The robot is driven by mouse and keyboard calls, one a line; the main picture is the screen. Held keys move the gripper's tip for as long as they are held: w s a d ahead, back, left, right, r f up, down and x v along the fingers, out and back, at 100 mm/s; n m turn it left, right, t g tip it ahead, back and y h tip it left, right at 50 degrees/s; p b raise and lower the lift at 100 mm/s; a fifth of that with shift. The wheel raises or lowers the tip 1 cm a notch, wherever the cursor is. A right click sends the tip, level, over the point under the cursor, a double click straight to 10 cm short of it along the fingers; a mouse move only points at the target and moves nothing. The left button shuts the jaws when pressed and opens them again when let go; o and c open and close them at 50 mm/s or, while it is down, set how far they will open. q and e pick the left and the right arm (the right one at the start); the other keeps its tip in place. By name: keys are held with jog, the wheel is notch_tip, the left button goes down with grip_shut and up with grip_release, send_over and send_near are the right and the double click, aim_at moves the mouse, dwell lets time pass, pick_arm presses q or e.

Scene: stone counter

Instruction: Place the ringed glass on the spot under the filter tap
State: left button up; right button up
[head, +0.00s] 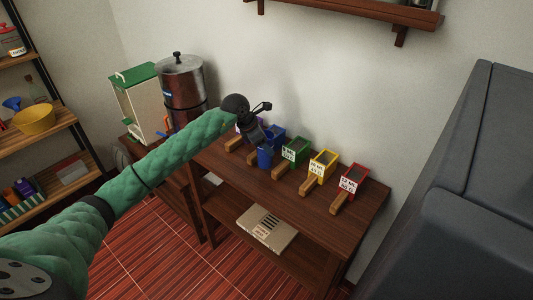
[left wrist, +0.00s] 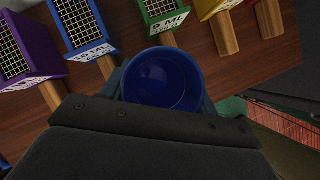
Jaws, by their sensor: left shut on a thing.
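My left gripper (head: 262,142) is shut on a blue glass (head: 265,158), above or at the wooden table in front of the coloured boxes. In the left wrist view the same glass (left wrist: 162,82) shows its open, round mouth between the two fingers (left wrist: 162,92); no ring is clear on it. The filter, a tall metal drum with a lid (head: 182,88), stands at the back left. A small blue and orange part, perhaps its tap (head: 164,130), shows low on its left. The spot under the tap is hidden behind my green left arm. My right gripper is out of view.
Labelled green (head: 296,150), yellow (head: 324,164) and red (head: 354,177) boxes with wooden handles stand on the table (head: 372,206), with blue and purple ones beside them. A white and green container (head: 138,98) stands left of the filter. Shelves are at far left.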

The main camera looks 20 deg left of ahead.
aim_at(264, 152)
pick_arm(q)
jog(key=f, duration=0.3)
jog(key=shift+s+a+f, duration=0.2)
jog(key=shift+a+f, duration=0.05)
jog(key=shift+a, duration=0.05)
jog(key=shift+w+d+f, duration=0.1)
jog(key=shift+w+f, duration=0.05)
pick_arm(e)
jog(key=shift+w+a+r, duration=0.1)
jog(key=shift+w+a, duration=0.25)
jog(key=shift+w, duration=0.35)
pick_arm(q)
jog(key=shift+f+b, duration=0.1)
jog(key=shift+b, duration=0.3)
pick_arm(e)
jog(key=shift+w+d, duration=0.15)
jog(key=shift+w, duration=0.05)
pick_arm(q)
jog(key=o, duration=1.1)
jog(key=shift+o, duration=0.2)
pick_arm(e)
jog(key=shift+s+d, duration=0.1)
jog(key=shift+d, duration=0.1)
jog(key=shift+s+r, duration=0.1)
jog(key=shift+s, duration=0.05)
